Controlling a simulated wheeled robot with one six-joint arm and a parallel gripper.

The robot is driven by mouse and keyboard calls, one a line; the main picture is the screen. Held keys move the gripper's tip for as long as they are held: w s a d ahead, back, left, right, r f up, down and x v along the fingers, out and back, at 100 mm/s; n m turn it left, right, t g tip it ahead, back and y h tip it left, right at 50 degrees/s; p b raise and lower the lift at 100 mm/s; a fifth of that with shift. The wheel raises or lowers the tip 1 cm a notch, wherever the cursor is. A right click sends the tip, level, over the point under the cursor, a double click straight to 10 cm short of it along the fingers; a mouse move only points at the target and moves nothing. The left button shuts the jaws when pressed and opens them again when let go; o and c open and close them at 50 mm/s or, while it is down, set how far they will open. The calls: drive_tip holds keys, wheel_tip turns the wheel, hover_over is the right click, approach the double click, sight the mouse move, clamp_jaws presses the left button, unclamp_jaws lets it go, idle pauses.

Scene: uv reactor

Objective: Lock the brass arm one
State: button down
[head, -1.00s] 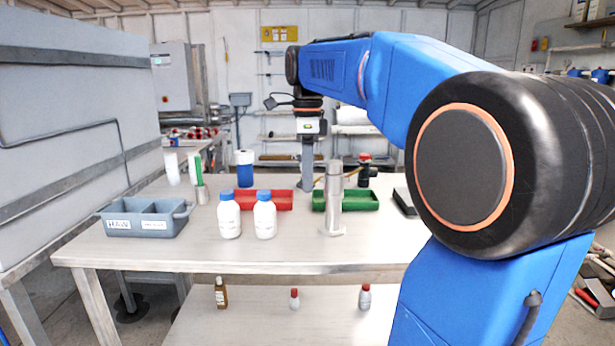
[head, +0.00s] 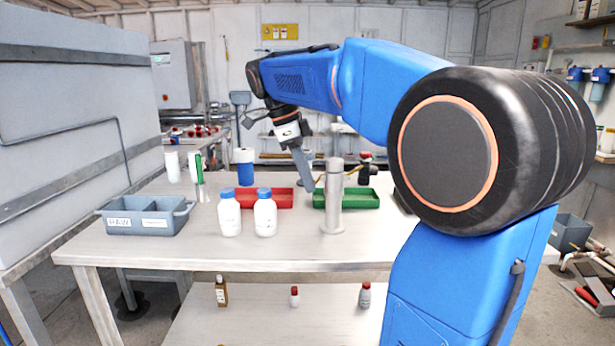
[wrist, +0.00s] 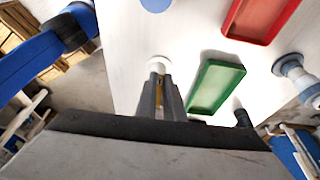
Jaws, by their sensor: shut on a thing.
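A grey metal post (head: 334,205) with a rounded cap stands on the bench, right of the middle. Thin brass (head: 353,170) shows beside its upper part; the post hides some of it. In the wrist view a brass piece (wrist: 161,91) lies between the fingers, just below the round post top (wrist: 158,64). My gripper (head: 310,187) is tilted, with its fingertips just left of the post. In the wrist view my gripper (wrist: 160,82) is shut on the brass piece, which I take as brass arm one. The fingers hide much of the brass.
A green tray (head: 366,201) is behind and right of the post, and a red tray (head: 270,203) to its left. Two white bottles (head: 230,215) stand in front of the red tray. A red-topped dark fitting (head: 366,172) stands behind the post. The front right bench is clear.

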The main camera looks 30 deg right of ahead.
drive_tip(key=shift+s+d+f+g+h, duration=0.1)
drive_tip(key=shift+f+g+h, duration=0.2)
drive_tip(key=shift+g+h, duration=0.35)
drive_tip(key=shift+f+g+h, duration=0.3)
drive_tip(key=shift+g+h, duration=0.05)
drive_tip(key=shift+h, duration=0.6)
drive_tip(key=c, duration=1.9)
unclamp_jaws()
drive_tip(key=shift+o, duration=0.2)
